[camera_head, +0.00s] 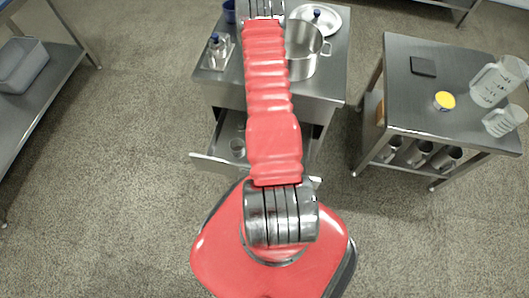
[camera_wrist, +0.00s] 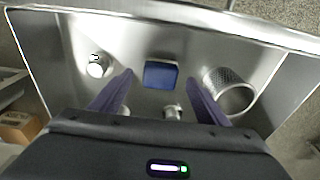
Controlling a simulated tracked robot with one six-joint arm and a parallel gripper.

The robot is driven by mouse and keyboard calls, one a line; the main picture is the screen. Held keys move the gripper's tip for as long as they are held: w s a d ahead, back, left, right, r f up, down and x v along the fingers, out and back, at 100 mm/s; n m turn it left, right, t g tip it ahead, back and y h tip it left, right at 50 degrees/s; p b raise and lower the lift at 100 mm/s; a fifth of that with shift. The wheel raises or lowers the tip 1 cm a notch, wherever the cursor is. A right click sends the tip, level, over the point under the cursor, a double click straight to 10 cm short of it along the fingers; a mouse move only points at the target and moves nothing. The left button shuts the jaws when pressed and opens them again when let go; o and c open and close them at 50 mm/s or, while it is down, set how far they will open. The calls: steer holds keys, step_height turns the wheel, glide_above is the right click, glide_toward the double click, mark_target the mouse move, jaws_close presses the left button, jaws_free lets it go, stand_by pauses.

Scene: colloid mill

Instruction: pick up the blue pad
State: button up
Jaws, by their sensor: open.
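The blue pad (camera_wrist: 161,75) is a small dark-blue square block lying on the floor of an open metal drawer (camera_wrist: 285,95) in the wrist view. My gripper (camera_wrist: 160,77) is open, with its two dark purple fingers apart. The pad appears between and slightly beyond the fingertips, with no visible contact; the height gap cannot be told. In the head view, the open drawer (camera_head: 212,164) sits under the middle table, partly covered by my red arm. The pad and my gripper cannot be made out there.
In the drawer, a small metal jar (camera_wrist: 98,66) stands left of the pad and a perforated metal cylinder (camera_wrist: 230,92) right. A small metal piece (camera_wrist: 172,112) lies nearer. The drawer walls surround them. A steel pot (camera_head: 303,50) stands on the middle table.

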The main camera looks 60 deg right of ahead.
steer(key=shift+w+d+f, duration=0.1)
steer(key=shift+d+f, duration=0.1)
steer(key=shift+f, duration=0.95)
steer(key=shift+w+d+f, duration=0.1)
steer(key=shift+d+f, duration=0.1)
steer(key=shift+f, duration=0.9)
steer(key=shift+c, duration=0.5)
steer(key=c, duration=1)
